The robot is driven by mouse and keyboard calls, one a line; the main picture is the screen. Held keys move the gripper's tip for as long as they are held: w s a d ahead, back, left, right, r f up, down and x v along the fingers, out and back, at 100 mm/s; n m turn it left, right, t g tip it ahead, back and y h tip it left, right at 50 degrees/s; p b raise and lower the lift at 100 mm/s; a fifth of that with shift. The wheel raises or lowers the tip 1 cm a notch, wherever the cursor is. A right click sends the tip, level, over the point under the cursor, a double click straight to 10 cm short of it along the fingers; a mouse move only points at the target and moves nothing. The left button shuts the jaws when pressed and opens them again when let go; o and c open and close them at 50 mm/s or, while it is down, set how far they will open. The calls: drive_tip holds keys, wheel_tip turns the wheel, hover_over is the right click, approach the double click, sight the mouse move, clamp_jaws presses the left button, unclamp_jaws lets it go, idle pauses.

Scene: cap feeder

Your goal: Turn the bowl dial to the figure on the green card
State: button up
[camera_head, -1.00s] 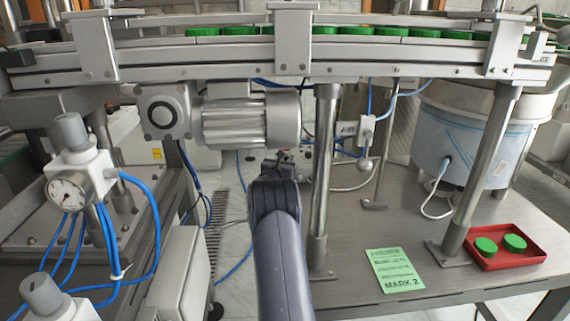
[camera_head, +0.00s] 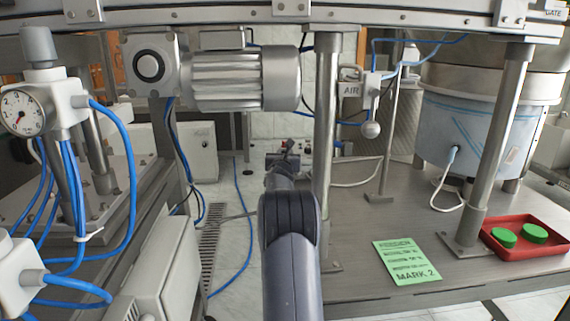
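The green card (camera_head: 406,262) lies on the steel table right of my arm. Its last line reads "MARK 2"; the smaller lines are too blurred to read surely. The feeder bowl's pale blue-white drum (camera_head: 478,125) stands on the table at the right, its top partly cut off by the conveyor. I cannot make out a bowl dial in this view. My gripper (camera_head: 284,150) is small and far off at the end of my arm, left of the middle table post. It is apart from the card and the drum. Its fingers are too small to read.
The conveyor (camera_head: 400,20) crosses the top. A motor (camera_head: 245,80) and steel post (camera_head: 325,130) stand near my arm. An AIR valve (camera_head: 370,90) hangs right of the post. A red tray (camera_head: 520,250) holds two green caps. A gauge (camera_head: 22,110) and blue hoses are left.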

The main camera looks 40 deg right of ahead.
idle(0.4)
drive_tip(key=o, duration=1)
drive_tip(key=shift+a, duration=0.1)
drive_tip(key=shift+b+v, duration=1.2)
drive_tip(key=shift+v, duration=4.2)
drive_tip(key=shift+s, duration=0.1)
